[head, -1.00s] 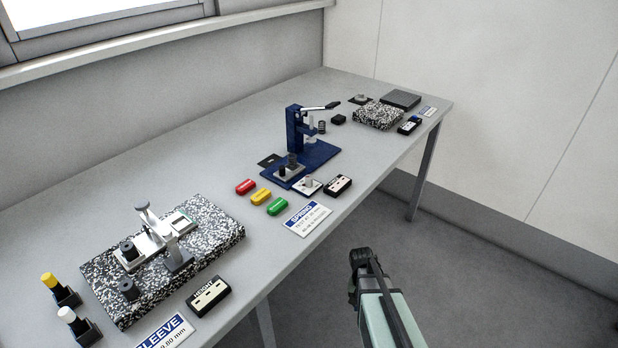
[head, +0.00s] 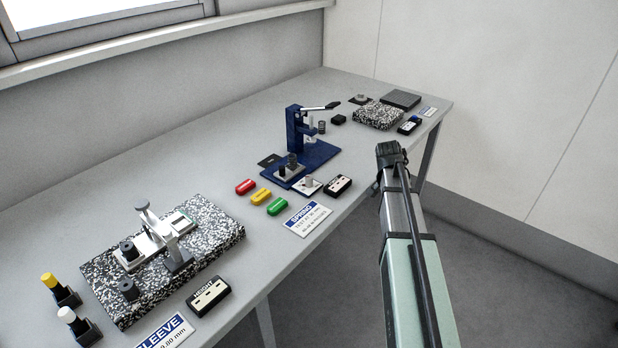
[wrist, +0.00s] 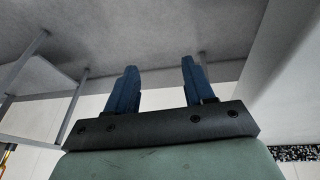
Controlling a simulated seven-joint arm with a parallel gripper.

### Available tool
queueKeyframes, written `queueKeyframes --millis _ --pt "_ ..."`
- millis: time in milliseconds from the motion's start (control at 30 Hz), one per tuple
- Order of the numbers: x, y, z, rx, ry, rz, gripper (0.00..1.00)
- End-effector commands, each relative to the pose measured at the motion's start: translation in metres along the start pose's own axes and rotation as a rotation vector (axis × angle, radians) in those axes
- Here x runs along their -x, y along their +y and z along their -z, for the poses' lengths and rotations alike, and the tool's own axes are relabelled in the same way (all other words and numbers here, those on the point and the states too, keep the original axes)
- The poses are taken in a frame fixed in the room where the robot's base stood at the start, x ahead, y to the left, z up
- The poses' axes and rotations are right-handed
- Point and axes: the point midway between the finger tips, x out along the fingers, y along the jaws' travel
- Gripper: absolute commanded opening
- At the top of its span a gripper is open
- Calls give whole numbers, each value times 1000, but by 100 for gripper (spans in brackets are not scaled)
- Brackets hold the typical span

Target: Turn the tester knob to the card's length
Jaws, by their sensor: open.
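The blue spring tester (head: 296,135) stands on the table with a silver and black lever at its top. A white plate with a grey knob (head: 309,181) sits at the front of the tester's base. The blue and white spring card (head: 307,218) lies flat in front of it, near the table edge; its small print is too small to read. My gripper (wrist: 160,82) is open and empty, with two blue fingers apart in the wrist view. In the head view my arm's end is right of the tester, beyond the table's front edge, apart from the knob.
Red, yellow and green blocks (head: 262,197) lie left of the card. A black and white box (head: 338,185) is right of the knob. A speckled slab (head: 215,225) with a height gauge stands at left; another speckled block (head: 378,116) is at the far right.

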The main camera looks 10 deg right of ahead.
Motion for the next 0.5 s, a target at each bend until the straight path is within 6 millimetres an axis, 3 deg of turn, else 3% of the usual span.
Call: queueKeyframes --millis 100,233,367,500 --pt "31 -7 22 -44 22 14 53" --pt "68 -29 28 -70 11 38 53" --pt "112 -73 11 -62 -52 71 53" --pt "164 -120 -21 -29 -141 101 53"
